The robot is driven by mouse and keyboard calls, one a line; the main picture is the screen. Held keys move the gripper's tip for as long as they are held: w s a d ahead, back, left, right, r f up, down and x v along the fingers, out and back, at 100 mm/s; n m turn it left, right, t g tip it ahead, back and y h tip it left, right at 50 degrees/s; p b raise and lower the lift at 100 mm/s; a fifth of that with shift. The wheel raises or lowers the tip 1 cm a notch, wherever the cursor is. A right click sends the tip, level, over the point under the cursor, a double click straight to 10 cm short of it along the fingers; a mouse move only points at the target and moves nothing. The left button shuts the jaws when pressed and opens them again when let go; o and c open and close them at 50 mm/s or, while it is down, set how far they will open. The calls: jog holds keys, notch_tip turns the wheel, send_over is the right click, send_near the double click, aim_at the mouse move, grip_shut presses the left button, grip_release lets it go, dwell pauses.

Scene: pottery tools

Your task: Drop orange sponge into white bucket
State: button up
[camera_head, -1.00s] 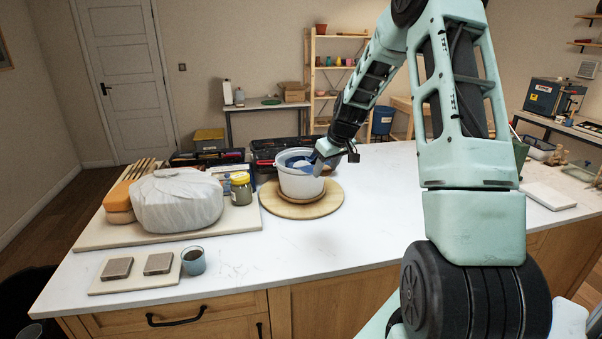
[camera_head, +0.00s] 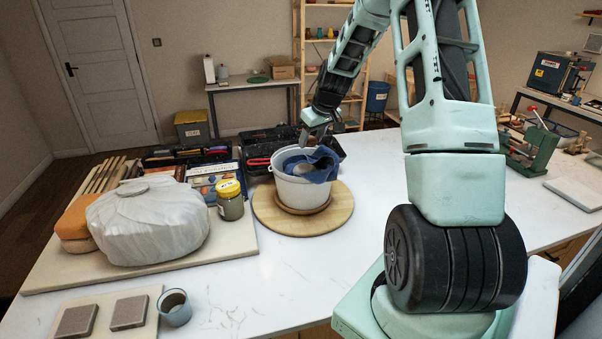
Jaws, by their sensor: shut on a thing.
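The white bucket (camera_head: 300,191) stands upright on a round wooden board on the counter. A blue cloth (camera_head: 322,166) lies bunched in its mouth and over its right rim, with a small pale lump beside it. My gripper (camera_head: 320,138) is just above the bucket's back rim, far from the orange sponge. It appears shut on the top of the blue cloth; the contact is small and hard to see.
The white bundle (camera_head: 150,222), a yellow-lidded jar (camera_head: 230,203) and wooden tools crowd the left board. Black toolboxes (camera_head: 268,147) stand behind the bucket. A cup (camera_head: 174,308) and two grey blocks are at front left. The counter in front of the bucket is clear.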

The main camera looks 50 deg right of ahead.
jog(key=shift+w+d+f, duration=0.1)
jog(key=shift+w+f, duration=0.05)
jog(key=shift+w, duration=0.05)
jog(key=shift+f+b, duration=1.85)
jog(key=shift+f, duration=1)
jog(key=o, duration=1.1)
jog(key=shift+s+r, duration=0.1)
jog(key=shift+r, duration=0.05)
jog(key=b+v, duration=0.4)
jog(key=v, duration=1.3)
jog(key=shift+s, duration=0.1)
